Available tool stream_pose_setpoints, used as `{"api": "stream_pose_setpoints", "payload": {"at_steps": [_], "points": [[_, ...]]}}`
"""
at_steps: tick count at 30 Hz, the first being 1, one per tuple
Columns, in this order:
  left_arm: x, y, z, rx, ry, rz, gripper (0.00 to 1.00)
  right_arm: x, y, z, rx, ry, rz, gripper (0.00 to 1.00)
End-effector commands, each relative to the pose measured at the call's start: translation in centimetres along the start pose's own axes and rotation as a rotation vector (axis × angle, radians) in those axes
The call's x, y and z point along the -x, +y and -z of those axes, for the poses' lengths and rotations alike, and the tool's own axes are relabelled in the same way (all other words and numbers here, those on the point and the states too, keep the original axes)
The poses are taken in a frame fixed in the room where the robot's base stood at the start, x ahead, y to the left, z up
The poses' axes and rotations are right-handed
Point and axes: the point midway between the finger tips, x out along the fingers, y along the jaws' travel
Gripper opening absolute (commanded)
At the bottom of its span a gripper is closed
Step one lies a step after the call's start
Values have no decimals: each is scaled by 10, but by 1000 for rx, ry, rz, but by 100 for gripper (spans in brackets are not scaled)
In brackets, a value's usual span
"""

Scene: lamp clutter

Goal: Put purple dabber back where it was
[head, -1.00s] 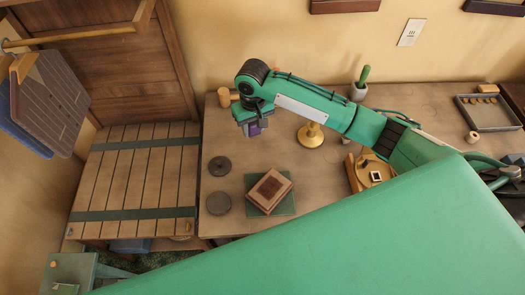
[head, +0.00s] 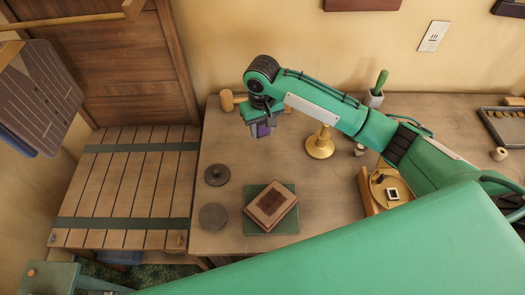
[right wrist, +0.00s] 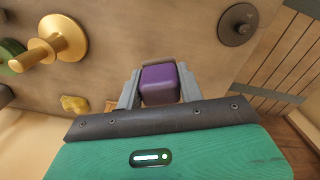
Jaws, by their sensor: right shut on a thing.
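In the head view my right gripper (head: 264,134) is over the back left part of the table, left of the gold stand. The dabber seems held above the tabletop, though the gap is hard to judge. The wrist view also shows the dabber (right wrist: 160,84) between the fingers. My left gripper is not clearly visible.
A wooden mallet-like piece (head: 227,100) lies at the back left. A green-handled pot (head: 375,97) stands behind my arm.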

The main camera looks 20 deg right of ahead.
Motion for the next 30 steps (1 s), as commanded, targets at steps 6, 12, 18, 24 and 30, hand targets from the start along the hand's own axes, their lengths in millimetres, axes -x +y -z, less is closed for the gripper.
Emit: {"api": "stream_pose_setpoints", "payload": {"at_steps": [6, 12, 18, 24, 30], "points": [[6, 0, 0, 0, -1, 0, 100, -56, 1, -1, -1, -3, -1, 19], [8, 0, 0, 0, -1, 0, 100, -80, 0, 0, -1, 0, -1, 19], [10, 0, 0, 1, -1, 0, 100, -105, 1, -1, -1, -2, -1, 19], [11, 0, 1, 0, -1, 0, 100, -124, 0, 0, 0, 2, 0, 19], [11, 0, 1, 0, 0, 0, 100, -124, 0, 0, 0, 2, 0, 19]]}}
